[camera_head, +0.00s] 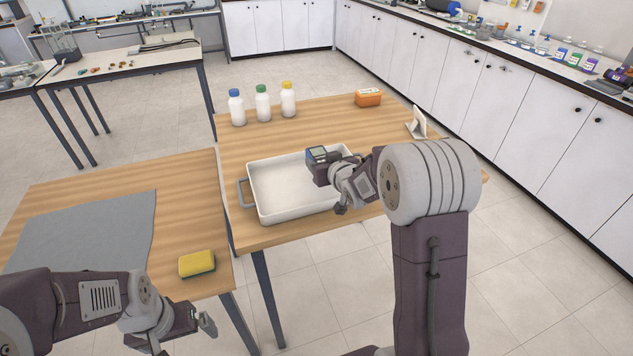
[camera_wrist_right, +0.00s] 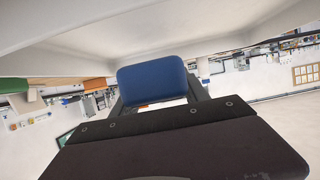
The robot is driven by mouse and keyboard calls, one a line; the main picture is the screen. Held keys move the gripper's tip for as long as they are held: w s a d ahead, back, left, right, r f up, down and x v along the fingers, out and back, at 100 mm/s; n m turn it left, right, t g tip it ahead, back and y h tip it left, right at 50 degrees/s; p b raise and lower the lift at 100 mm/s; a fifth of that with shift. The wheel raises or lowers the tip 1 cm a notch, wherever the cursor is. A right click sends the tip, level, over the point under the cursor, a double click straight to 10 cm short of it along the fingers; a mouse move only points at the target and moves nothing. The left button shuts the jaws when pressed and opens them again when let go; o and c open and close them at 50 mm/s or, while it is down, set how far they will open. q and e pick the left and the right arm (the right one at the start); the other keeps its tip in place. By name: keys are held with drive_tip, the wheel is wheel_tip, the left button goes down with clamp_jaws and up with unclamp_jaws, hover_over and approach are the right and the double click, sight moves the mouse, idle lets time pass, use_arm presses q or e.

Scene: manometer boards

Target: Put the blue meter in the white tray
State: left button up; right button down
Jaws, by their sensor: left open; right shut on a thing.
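The blue meter (camera_head: 318,154) is held by my right gripper (camera_head: 325,168) above the far right part of the white tray (camera_head: 285,188). In the right wrist view its blue body (camera_wrist_right: 152,80) sits between the fingers. The gap between the meter and the tray floor is hard to judge. The tray is otherwise empty where I can see it; my right gripper and arm hide part of its right side. My left gripper (camera_head: 184,333) is open and empty, low at the front left, in front of the near table.
Three white bottles with blue, green and yellow caps (camera_head: 262,105) stand behind the tray. An orange box (camera_head: 368,97) and a white stand (camera_head: 417,122) are farther right. A yellow sponge (camera_head: 197,263) and a grey cloth (camera_head: 85,230) lie on the left table.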

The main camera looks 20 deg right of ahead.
drive_tip(key=shift+w+a+f, duration=0.2)
drive_tip(key=shift+a+f, duration=0.05)
drive_tip(key=shift+a, duration=0.3)
wheel_tip(320, 180, down, 3)
drive_tip(key=shift+f+b, duration=0.2)
drive_tip(key=shift+b, duration=0.2)
drive_tip(key=shift+f, duration=0.35)
drive_tip(key=shift+f, duration=0.15)
drive_tip(key=c, duration=0.6)
unclamp_jaws()
